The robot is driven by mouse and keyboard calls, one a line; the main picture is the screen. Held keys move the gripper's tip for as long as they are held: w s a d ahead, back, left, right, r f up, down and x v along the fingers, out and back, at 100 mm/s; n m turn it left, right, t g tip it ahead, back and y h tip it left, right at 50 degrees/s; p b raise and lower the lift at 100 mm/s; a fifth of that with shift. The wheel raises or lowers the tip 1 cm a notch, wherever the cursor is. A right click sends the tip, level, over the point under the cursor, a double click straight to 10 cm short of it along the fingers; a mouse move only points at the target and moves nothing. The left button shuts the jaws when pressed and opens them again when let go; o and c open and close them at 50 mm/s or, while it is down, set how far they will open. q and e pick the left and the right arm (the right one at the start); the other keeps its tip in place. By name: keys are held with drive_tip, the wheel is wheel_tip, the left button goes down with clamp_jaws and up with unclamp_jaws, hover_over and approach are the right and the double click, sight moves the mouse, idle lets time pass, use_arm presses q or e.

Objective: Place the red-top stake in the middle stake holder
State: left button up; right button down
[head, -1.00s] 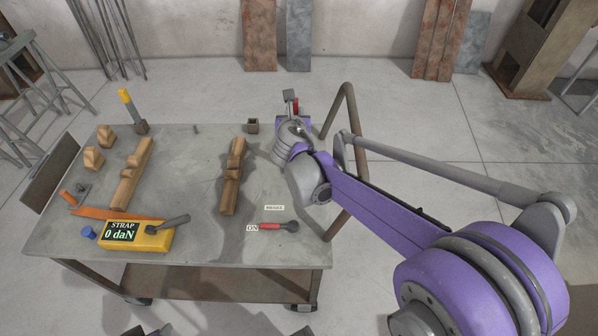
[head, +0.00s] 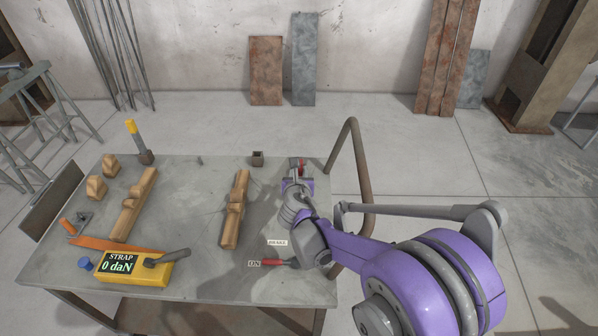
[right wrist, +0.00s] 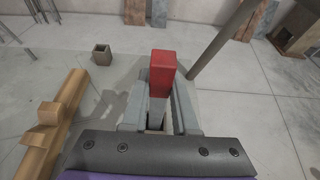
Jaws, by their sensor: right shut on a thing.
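The red-top stake (head: 302,166) is in my right gripper (head: 298,172), above the table's far right corner. In the right wrist view the stake's red top (right wrist: 162,72) stands up between the two grey fingers (right wrist: 158,108), which are shut on its grey shaft. The stake's lower end is hidden. An open, empty square stake holder (head: 258,158) stands at the table's far edge, left of my right gripper; it also shows in the right wrist view (right wrist: 101,54). A yellow-top stake (head: 132,128) stands tilted in another holder (head: 146,157) at the far left. My left gripper is out of view.
Wooden cradles (head: 234,210) and (head: 134,205) lie on the table (head: 200,235). A yellow strap gauge (head: 134,268) reads 0 daN at the front left. A red-handled brake lever (head: 272,262) lies near my right arm. A bent brown pipe (head: 352,150) rises at the right.

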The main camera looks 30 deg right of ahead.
drive_tip(key=shift+f, duration=0.2)
drive_tip(key=c, duration=0.7)
unclamp_jaws()
drive_tip(key=shift+r, duration=0.1)
drive_tip(key=shift+r, duration=0.1)
drive_tip(key=shift+s+a+r, duration=0.1)
drive_tip(key=shift+s+r, duration=0.05)
drive_tip(key=p+v, duration=0.1)
drive_tip(key=v, duration=1.1)
drive_tip(key=s+a+f+m+g+y, duration=0.2)
drive_tip(key=s+a+m, duration=0.1)
drive_tip(key=s+m, duration=0.4)
drive_tip(key=s+a+f+m+g+y, duration=0.2)
drive_tip(key=s+m, duration=0.5)
drive_tip(key=m, duration=0.6)
drive_tip(key=s+a+f+m+g+y, duration=0.2)
drive_tip(key=s+a+f+m+y, duration=0.1)
drive_tip(key=s+m, duration=0.4)
drive_tip(key=shift+a+f+m, duration=0.25)
drive_tip(key=shift+a+m, duration=0.05)
drive_tip(key=shift+m, duration=0.4)
drive_tip(key=shift+a+f+m, duration=0.25)
drive_tip(key=shift+m, duration=0.45)
